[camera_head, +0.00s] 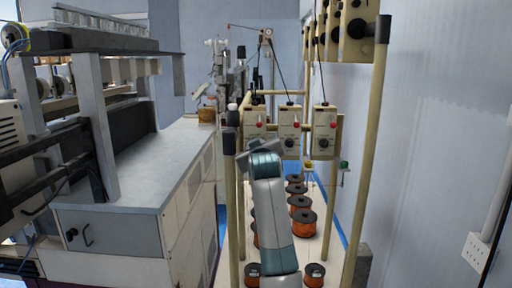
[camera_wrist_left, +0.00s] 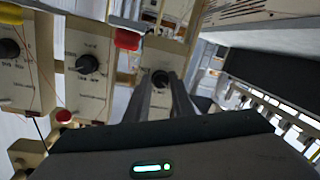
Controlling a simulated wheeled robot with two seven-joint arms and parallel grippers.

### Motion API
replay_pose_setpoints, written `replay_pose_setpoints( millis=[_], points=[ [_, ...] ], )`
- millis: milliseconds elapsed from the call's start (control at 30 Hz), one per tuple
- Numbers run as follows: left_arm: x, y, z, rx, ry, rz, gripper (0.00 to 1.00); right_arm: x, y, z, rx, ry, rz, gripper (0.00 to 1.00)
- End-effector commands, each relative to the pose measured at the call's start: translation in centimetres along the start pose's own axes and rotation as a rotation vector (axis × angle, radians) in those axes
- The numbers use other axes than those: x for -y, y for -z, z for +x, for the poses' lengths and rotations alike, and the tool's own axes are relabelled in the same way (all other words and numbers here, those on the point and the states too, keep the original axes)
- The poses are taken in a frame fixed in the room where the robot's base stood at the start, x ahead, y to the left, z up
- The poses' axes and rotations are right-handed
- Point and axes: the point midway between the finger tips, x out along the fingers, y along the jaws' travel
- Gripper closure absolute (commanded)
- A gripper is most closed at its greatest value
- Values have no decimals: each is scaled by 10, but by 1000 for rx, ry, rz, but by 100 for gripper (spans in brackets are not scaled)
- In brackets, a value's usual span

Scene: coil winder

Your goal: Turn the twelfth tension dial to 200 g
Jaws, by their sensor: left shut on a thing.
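In the left wrist view, a black tension dial (camera_wrist_left: 160,77) sits on a cream box. The two fingers of my left gripper (camera_wrist_left: 165,90) are around this dial and shut on it. The dial's scale and pointer are too small to read, and no number marks it as the twelfth. In the head view, my left arm rises from the bottom middle toward the row of tension boxes (camera_head: 290,121). The gripper itself is hidden there behind my wrist. My right gripper is not in view.
Neighbouring dials show in the wrist view (camera_wrist_left: 87,64), with a red knob (camera_wrist_left: 127,40) close by. Orange wire spools (camera_head: 303,222) stand below the boxes. Cream posts (camera_head: 367,150) frame the rack. A grey machine bench (camera_head: 150,180) is at left, a wall at right.

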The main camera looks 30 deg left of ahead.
Motion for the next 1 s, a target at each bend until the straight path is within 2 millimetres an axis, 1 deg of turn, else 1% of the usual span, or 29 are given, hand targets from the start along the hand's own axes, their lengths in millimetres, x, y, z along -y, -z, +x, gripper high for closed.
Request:
replay_pose_setpoints(
  millis=[33, 467, 633, 767, 1000],
  points=[
    [0, 2, 0, -5, -1, 0, 71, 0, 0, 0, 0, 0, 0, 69],
    [0, 1, 0, -2, 0, 1, 70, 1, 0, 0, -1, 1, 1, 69],
    [0, 0, 0, -5, 2, 30, 70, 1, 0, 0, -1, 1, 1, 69],
    [1, 0, 0, -17, 6, 105, 70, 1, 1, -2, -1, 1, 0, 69],
    [1, 0, 0, -55, 19, 364, 70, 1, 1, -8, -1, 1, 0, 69]
  ],
)
